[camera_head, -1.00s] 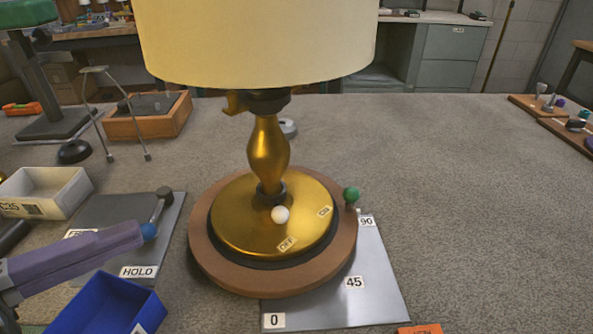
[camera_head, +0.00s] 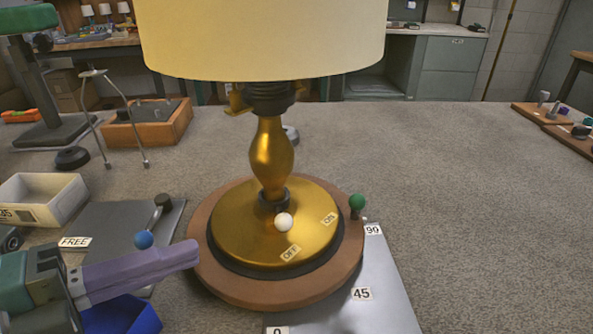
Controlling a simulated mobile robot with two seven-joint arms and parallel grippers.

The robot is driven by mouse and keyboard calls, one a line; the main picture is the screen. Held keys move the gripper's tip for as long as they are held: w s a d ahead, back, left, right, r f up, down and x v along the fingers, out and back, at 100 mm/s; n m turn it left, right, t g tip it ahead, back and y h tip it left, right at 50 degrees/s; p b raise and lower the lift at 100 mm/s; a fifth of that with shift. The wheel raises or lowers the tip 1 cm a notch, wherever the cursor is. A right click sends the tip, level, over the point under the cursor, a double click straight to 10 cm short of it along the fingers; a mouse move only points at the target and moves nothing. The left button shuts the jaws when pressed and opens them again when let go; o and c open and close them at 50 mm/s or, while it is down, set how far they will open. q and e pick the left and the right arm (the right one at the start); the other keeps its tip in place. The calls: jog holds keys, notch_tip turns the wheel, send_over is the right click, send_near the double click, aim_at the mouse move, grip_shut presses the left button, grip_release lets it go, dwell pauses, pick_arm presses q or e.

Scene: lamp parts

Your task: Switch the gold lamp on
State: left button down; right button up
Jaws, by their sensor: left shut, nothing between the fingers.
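The gold lamp (camera_head: 271,157) stands upright on a round brown turntable (camera_head: 217,277), under a cream shade (camera_head: 262,38). A white ball knob (camera_head: 284,222) sits on its gold base, near the OFF label (camera_head: 291,253) and ON label (camera_head: 329,219); which position it is set to is not clear. My left gripper (camera_head: 197,251), with purple fingers, is shut and empty. Its tip is at the turntable's left edge; whether it touches is unclear. My right gripper is not in view.
A blue-ball lever (camera_head: 144,239) stands on a grey plate by the FREE label (camera_head: 75,242). The turntable's green knob (camera_head: 357,202) is near the 90 mark (camera_head: 373,230). A white bin (camera_head: 45,199) and blue bin (camera_head: 136,316) are at left.

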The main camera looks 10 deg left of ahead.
aim_at(254, 250)
pick_arm(q)
jog(key=x, duration=0.9)
